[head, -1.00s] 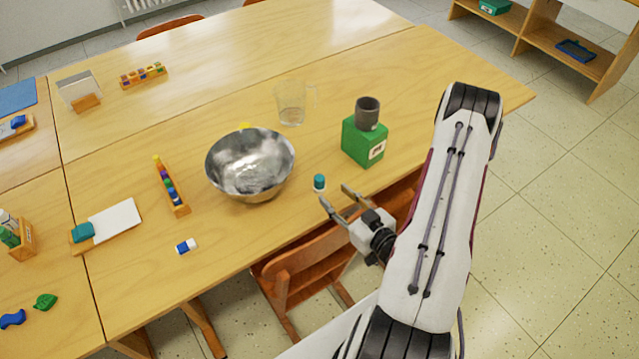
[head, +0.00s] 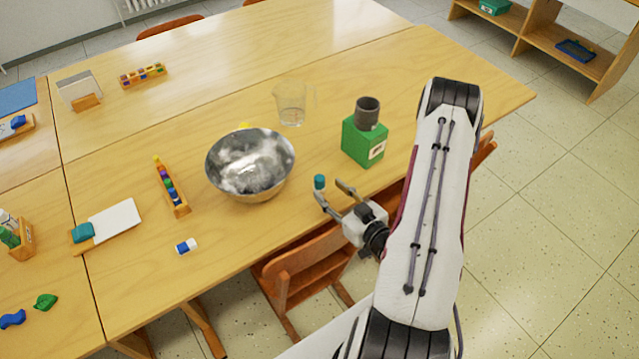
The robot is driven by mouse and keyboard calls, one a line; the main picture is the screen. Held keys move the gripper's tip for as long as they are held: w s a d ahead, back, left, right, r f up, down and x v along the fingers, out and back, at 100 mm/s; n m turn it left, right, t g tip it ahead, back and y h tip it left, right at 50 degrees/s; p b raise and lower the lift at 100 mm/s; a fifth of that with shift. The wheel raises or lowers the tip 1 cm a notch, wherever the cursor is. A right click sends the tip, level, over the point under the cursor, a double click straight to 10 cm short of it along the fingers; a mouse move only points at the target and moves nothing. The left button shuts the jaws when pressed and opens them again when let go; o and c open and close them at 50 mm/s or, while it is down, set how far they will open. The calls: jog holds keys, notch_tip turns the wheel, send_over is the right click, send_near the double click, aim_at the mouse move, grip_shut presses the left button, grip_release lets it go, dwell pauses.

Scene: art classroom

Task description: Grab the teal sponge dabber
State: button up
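A small upright teal cylinder (head: 319,181), which looks like the teal sponge dabber, stands near the table's front edge, right of the metal bowl. My gripper (head: 330,188) is open, its two fingers pointing at the cylinder from the lower right. The left fingertip overlaps the cylinder's lower part in the picture; the right fingertip is to its right. I cannot tell whether either finger touches it. Nothing is held.
A metal bowl (head: 250,175) stands left of the cylinder. A green box (head: 362,146) with a dark cup (head: 367,112) is to the right. A clear jug (head: 292,104) is behind. A blue-and-white small bottle (head: 186,246) lies left. A chair (head: 305,262) is under the front edge.

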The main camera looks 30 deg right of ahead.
aim_at(322, 186)
jog(key=shift+w, duration=0.1)
jog(key=shift+w+a, duration=0.15)
jog(key=shift+w, duration=0.55)
jog(key=shift+w+a, duration=0.15)
jog(key=shift+w, duration=0.55)
jog(key=shift+w+f, duration=0.15)
jog(key=shift+w, duration=0.4)
jog(key=shift+w+f, duration=0.15)
jog(key=shift+w, duration=0.4)
jog(key=c, duration=1)
